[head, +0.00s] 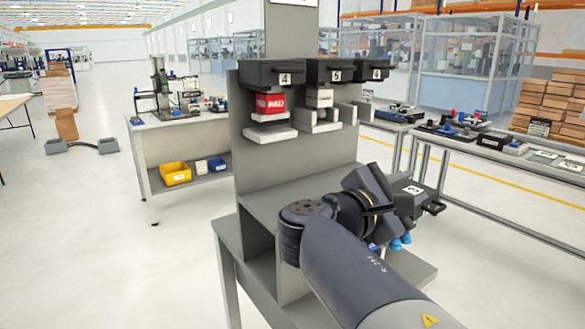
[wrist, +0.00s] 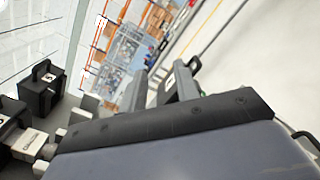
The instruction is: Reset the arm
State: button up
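My arm (head: 345,260) reaches from the lower right of the head view up and over the grey stand. Its dark wrist joints (head: 345,212) bend over the right part of the stand. My gripper's fingers cannot be made out clearly in the head view. In the wrist view a broad dark part of my own wrist (wrist: 165,125) fills the lower half. Two dark upright parts (wrist: 169,84) stand beyond it, with a small white label between them. I cannot tell whether they are my fingers. No held object can be made out.
The grey stand (head: 266,170) carries black numbered units (head: 284,76) on top. A red box (head: 270,103) sits under number 4. A black labelled part (head: 413,190) and blue-tipped pieces (head: 400,241) are close by my wrist.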

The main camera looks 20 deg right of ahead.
jog(key=x, duration=1)
jog(key=shift+w+d, duration=0.2)
jog(key=shift+d, duration=0.15)
jog(key=shift+a, duration=0.1)
